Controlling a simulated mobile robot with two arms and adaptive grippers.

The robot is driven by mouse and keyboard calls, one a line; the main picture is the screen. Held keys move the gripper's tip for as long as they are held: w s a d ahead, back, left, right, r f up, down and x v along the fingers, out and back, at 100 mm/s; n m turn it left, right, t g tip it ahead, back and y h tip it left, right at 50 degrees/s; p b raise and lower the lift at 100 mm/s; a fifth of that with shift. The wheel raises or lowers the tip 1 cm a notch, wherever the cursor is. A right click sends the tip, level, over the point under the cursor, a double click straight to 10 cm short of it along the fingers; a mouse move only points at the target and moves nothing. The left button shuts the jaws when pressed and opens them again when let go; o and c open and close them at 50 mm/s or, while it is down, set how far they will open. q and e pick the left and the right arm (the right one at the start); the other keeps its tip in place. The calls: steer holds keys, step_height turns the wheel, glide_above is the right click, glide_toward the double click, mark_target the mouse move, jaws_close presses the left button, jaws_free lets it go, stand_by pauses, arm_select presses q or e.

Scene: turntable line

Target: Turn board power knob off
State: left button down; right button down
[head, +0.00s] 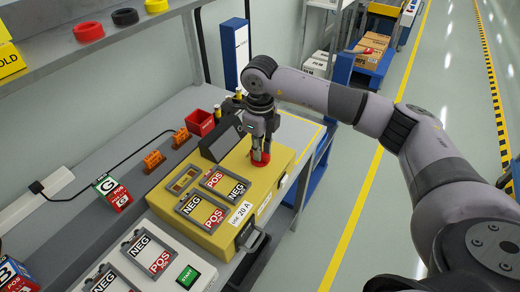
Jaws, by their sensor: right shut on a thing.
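The yellow power board (210,230) sits on the grey bench in the head view, with NEG and POS plates and a "USE 20 A" label on it. A red knob (261,158) stands on its top near the far right corner. My right gripper (260,150) reaches in from the right, points down and is shut on the red knob. The fingers hide most of the knob, so its marking cannot be read. My left gripper is not in view.
A white unit (165,285) with NEG, POS and a green START button stands nearer. A red bin (200,122), orange clips (153,160) and a black cable lie behind on the bench. A shelf (90,55) overhangs the left. Open floor (345,170) lies right.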

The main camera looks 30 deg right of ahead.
steer(key=c, duration=1.6)
jaws_free()
step_height(320, 180, up, 12)
